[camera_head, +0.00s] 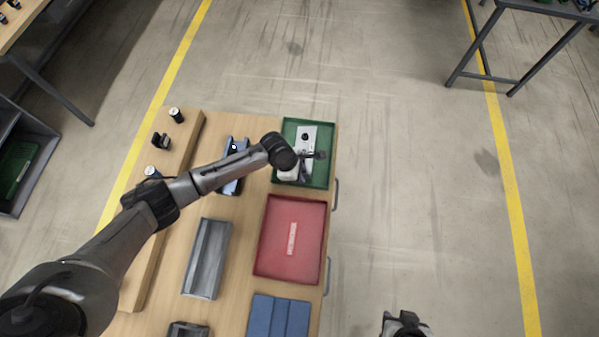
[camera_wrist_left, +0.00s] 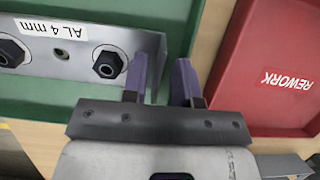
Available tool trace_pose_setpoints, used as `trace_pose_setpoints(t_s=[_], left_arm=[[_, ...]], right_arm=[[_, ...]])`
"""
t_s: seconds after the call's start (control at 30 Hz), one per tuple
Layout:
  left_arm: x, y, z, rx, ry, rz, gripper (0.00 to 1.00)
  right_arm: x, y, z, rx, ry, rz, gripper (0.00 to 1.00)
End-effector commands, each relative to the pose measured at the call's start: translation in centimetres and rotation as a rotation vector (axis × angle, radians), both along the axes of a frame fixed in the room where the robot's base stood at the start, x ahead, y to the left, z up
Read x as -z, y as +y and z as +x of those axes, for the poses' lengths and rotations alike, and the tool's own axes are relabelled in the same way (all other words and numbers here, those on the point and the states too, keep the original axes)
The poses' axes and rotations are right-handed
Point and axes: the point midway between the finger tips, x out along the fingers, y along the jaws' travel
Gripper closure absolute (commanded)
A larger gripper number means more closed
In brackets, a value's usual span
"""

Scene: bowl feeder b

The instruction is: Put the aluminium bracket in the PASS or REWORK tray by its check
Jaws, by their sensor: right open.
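The aluminium bracket (camera_head: 309,133) lies in the green tray (camera_head: 325,182), and it also shows in the left wrist view (camera_wrist_left: 75,70) with an "AL 4 mm" label and dark hex fittings. My left gripper (camera_head: 319,155) is low over the bracket's near end. In the left wrist view its two purple fingers (camera_wrist_left: 160,80) are apart, on either side of the bracket's upright flange, with a gap at the right finger. The red tray (camera_head: 272,266) carries a REWORK label, readable in the left wrist view (camera_wrist_left: 287,80). My right gripper (camera_head: 405,320) is open at the bottom edge.
A grey channel-shaped holder (camera_head: 207,258) and a blue block (camera_head: 278,316) are on the wooden bench. A blue fixture (camera_head: 232,184) is partly hidden under my left arm. Small dark parts (camera_head: 161,141) stand at the left. The floor right of the bench is clear.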

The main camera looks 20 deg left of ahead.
Motion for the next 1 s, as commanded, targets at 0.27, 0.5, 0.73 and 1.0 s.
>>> trace_pose_setpoints(t_s=[0.27, 0.5, 0.73, 1.0], left_arm=[[-0.2, -0.2, 0.0, 0.001, 0.0, -0.004, 0.71], [-0.2, -0.2, 0.0, 0.002, -0.001, -0.005, 0.71], [-1.9, 0.0, 0.0, 0.003, -0.004, -0.004, 0.71], [-6.8, 2.0, -0.5, 0.002, -0.003, -0.003, 0.71]], right_arm=[[0.0, 0.0, 0.0, 0.001, 0.0, 0.001, 0.57], [0.0, 0.2, 0.0, 0.004, 0.0, 0.007, 0.57], [0.4, 0.3, 0.0, 0.007, 0.001, 0.011, 0.57], [-0.4, 0.3, 0.0, 0.007, 0.001, 0.011, 0.57]])
